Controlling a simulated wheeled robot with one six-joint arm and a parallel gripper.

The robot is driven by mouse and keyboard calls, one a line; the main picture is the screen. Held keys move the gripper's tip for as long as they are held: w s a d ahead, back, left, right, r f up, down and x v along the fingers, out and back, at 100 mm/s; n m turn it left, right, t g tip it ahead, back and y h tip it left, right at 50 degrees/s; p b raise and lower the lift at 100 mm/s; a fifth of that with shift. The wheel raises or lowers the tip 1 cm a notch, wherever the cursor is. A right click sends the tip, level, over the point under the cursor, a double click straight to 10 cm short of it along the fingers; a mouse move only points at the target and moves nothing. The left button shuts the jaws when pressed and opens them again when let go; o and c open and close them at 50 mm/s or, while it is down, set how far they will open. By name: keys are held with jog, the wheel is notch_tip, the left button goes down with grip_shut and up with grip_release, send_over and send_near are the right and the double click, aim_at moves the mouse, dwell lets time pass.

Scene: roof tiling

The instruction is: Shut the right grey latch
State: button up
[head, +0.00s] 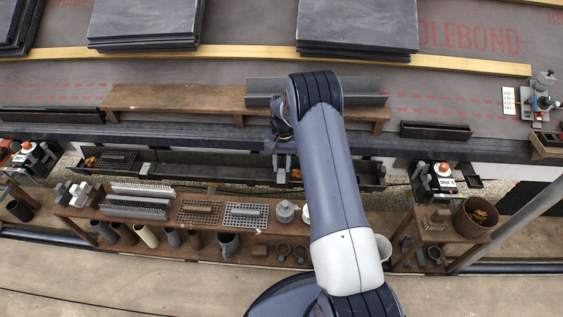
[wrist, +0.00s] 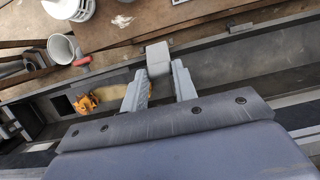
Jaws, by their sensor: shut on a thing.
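A grey block-shaped piece, which looks like the grey latch (wrist: 157,52), stands at the front edge of the dark gutter (wrist: 225,60). My gripper (wrist: 160,80) points at it in the wrist view, with its two ridged grey fingers on either side of the block's near end, shut on it. In the head view my gripper (head: 284,172) is low over the gutter (head: 225,172), partly hidden by my arm. The latch cannot be made out clearly there, and its exact angle is hard to tell.
Orange-brown leaves (wrist: 86,103) lie in the gutter left of my gripper. A wooden bench (head: 170,225) with trays, pots and tubes stands in front. A brown plank (head: 175,99) and a grey channel piece (head: 366,99) lie behind on the roof. Slate stacks (head: 358,25) are further back.

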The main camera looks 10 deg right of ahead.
jog(key=shift+w+d+f+g, duration=0.1)
jog(key=shift+w+f+g, duration=0.2)
jog(key=shift+g, duration=0.3)
jog(key=o, duration=1)
jog(key=shift+w+r, duration=0.1)
jog(key=shift+r, duration=0.05)
jog(key=p+v, duration=0.2)
jog(key=v, duration=0.8)
jog(key=shift+w+d+r, duration=0.15)
jog(key=shift+d+r, duration=0.05)
jog(key=shift+d, duration=0.05)
